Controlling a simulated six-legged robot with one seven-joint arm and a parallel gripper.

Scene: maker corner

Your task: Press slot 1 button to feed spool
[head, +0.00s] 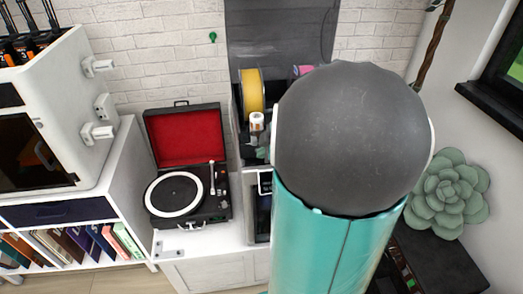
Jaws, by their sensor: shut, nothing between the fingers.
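An open-topped spool unit (237,108) stands at the back wall with its dark see-through lid (279,38) raised. A yellow spool (252,91) sits upright at its left end. A bit of a pink spool (302,70) shows farther right. A small white cylinder (257,121) with grey-green parts below it is in front of the yellow spool; I cannot tell what it belongs to. My own arm, a large grey dome and teal tube, covers the rest of the unit. The slot 1 button cannot be made out, and I cannot make out my gripper.
A record player (178,192) with an open red-lined lid is left of the spool unit, on a white cabinet (205,238). A white machine (60,130) stands on a bookshelf at far left. A succulent (449,194) is at right.

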